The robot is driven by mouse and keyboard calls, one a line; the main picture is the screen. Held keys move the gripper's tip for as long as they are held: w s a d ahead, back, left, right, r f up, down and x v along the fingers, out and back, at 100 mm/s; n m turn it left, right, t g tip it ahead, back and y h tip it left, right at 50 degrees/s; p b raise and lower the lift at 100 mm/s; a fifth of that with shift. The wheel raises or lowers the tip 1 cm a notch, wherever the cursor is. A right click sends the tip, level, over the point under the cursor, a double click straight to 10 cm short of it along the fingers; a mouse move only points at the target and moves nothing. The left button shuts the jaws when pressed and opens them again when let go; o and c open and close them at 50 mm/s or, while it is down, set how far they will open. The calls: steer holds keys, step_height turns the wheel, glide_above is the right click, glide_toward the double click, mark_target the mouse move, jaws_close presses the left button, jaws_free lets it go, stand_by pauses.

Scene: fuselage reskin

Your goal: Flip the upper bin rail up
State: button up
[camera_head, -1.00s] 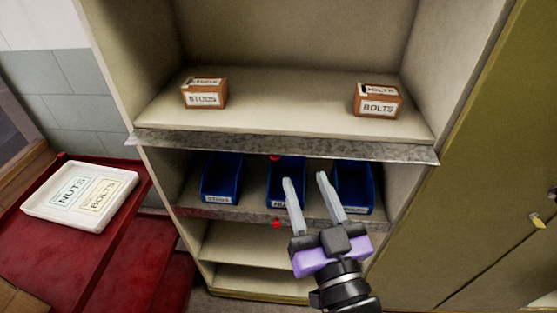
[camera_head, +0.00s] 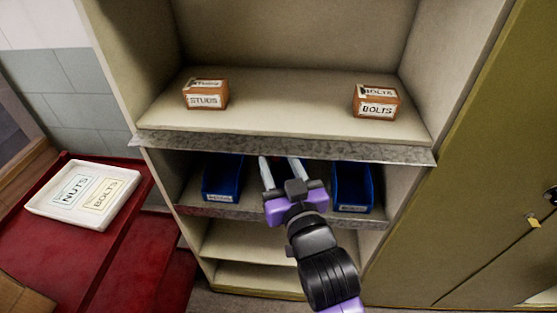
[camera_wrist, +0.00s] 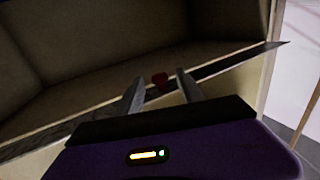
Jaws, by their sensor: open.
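The upper bin rail (camera_head: 380,152) is a grey metal strip along the front edge of the upper shelf, above the blue bins. It also runs diagonally across the wrist view (camera_wrist: 230,66). I cannot tell whether the fingers touch the knob.
Blue bins (camera_head: 222,178) (camera_head: 352,186) stand on the shelf below, behind a lower rail (camera_head: 200,211). A studs box (camera_head: 205,95) and a bolts box (camera_head: 376,101) sit on the upper shelf. A red cart (camera_head: 110,235) with a white tray (camera_head: 45,206) stands left.

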steer(key=shift+w, duration=0.1)
jaws_close()
steer(key=shift+r+p, duration=0.2)
steer(key=shift+p, duration=0.15)
